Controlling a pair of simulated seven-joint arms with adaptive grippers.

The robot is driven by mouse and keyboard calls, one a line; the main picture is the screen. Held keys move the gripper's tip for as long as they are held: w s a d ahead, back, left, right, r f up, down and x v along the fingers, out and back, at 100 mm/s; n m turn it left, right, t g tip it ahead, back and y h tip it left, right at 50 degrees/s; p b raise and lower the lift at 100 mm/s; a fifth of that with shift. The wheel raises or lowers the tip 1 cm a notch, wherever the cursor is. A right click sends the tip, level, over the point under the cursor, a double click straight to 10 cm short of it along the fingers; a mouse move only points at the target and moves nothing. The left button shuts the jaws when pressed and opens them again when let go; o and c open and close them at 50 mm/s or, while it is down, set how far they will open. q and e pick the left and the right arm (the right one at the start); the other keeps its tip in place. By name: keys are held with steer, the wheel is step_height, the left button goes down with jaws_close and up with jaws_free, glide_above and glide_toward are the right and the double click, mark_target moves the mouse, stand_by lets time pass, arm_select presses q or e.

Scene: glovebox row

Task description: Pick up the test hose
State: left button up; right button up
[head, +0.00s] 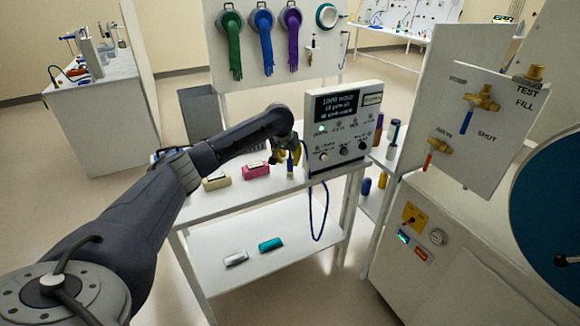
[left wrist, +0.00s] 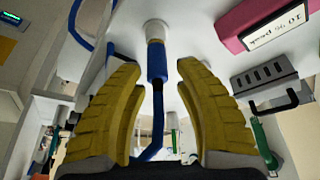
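The test hose, a blue hose, hangs in a loop (head: 325,212) off the front of the white table below the control box. In the left wrist view its blue end piece (left wrist: 157,62) with a white tip stands between my fingers. My left gripper (head: 287,160) is at the table's front edge, beside the control box. Its yellow fingers (left wrist: 158,100) are open, one on each side of the hose end, with a visible gap on both sides. The hose end is partly hidden by the gripper in the head view. My right gripper is in neither view.
The control box (head: 342,130) stands just right of the gripper. A pink box (head: 256,170) and a cream box (head: 216,180) lie to its left. A white panel (head: 480,125) with brass valves and a TEST label stands at the right. The lower shelf (head: 310,245) holds two small items.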

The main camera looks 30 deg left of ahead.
mark_target(291, 165)
arm_select(q)
steer(key=shift+x, duration=2.55)
steer(key=shift+d, duration=0.15)
steer(key=shift+c, duration=0.3)
jaws_close()
